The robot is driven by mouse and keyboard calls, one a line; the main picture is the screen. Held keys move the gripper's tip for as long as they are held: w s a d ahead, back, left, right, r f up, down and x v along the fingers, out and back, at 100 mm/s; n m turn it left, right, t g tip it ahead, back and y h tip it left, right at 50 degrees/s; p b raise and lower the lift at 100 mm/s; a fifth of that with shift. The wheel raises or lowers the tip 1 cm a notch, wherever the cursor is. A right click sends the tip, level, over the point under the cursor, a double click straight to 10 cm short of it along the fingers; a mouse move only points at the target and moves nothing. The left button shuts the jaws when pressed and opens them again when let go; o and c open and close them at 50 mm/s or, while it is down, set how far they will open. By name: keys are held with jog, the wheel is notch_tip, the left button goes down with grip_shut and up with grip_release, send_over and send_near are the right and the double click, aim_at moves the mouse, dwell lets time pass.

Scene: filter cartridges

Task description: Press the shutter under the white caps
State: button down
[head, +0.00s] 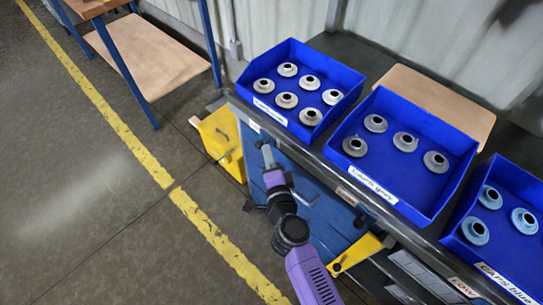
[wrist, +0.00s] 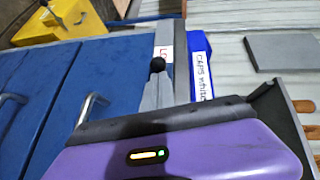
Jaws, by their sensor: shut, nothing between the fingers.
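The blue bin of white caps (head: 322,121) is the left one of three on the bench, with several pale caps in it. Its label, "CAPS white" (wrist: 202,76), shows in the wrist view. Below it on the bench front is a small white plate (head: 254,126); in the wrist view this plate (wrist: 166,54) shows red letters, partly hidden by my fingers. My gripper (head: 265,146) is shut and empty, in front of the bench below that bin. In the wrist view its dark tip (wrist: 158,65) overlaps the plate's lower edge; I cannot tell whether they touch.
The grey caps bin (head: 372,190) and blue caps bin (head: 484,258) stand to the right, with similar "LOW" plates (head: 345,196) below. A yellow box (head: 222,143) stands on the floor at left. Blue cabinet doors with handles (wrist: 90,108) lie below the bench edge.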

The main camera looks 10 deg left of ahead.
jog(key=w+a, duration=0.1)
jog(key=a, duration=0.1)
jog(key=w+a, duration=0.2)
jog(key=shift+w+a, duration=0.1)
jog(key=shift+w, duration=0.05)
jog(key=shift+a+r, duration=0.1)
jog(key=shift+r, duration=0.15)
